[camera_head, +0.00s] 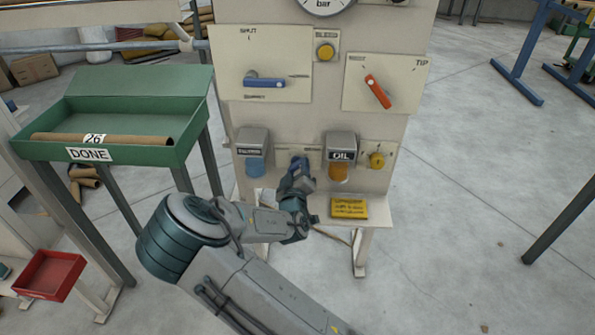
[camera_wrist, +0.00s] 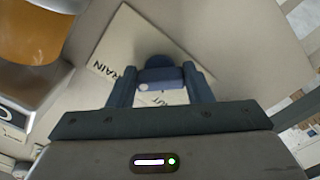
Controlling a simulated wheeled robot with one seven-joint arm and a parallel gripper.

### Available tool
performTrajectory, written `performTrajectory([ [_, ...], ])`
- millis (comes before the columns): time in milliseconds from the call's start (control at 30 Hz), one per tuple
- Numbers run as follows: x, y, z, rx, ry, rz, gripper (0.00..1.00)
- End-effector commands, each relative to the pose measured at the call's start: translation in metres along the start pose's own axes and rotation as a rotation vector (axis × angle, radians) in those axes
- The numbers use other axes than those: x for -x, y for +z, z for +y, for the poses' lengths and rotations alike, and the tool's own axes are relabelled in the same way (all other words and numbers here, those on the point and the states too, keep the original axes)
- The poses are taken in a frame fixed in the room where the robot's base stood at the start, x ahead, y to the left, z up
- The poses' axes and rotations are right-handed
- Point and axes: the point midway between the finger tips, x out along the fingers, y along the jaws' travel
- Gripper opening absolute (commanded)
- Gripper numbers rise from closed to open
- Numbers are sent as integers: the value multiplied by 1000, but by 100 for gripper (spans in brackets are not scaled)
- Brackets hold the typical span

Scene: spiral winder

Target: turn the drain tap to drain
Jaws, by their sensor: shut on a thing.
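The drain tap has a small blue handle (camera_wrist: 160,76), seen in the wrist view in front of a pale plate (camera_wrist: 118,45). The plate reads DRAIN at its left; a second word below the handle is mostly hidden. My gripper (camera_wrist: 158,84) has one finger on each side of the handle and is shut on it. In the head view my gripper (camera_head: 299,178) reaches the panel between the two cups and covers most of the tap. The handle's exact direction is hard to tell there.
An OIL holder (camera_head: 341,146) with an amber cup is close on the right; a holder with a blue cup (camera_head: 254,140) is on the left. A yellow knob (camera_head: 376,160), a blue lever (camera_head: 264,82), a red lever (camera_head: 377,91) and a yellow block (camera_head: 349,208) are nearby.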

Motion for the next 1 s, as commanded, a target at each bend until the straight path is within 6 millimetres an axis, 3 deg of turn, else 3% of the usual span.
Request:
performTrajectory([
  [367, 0, 0, -1, -7, -1, -2, 23],
  [400, 0, 0, -1, -7, -1, -2, 57],
  [433, 0, 0, -1, -7, -1, -2, 65],
  [467, 0, 0, -1, -6, -1, -2, 67],
  [767, 2, 0, 0, -5, -1, -1, 67],
  [1000, 35, -2, 0, -5, -3, -1, 67],
])
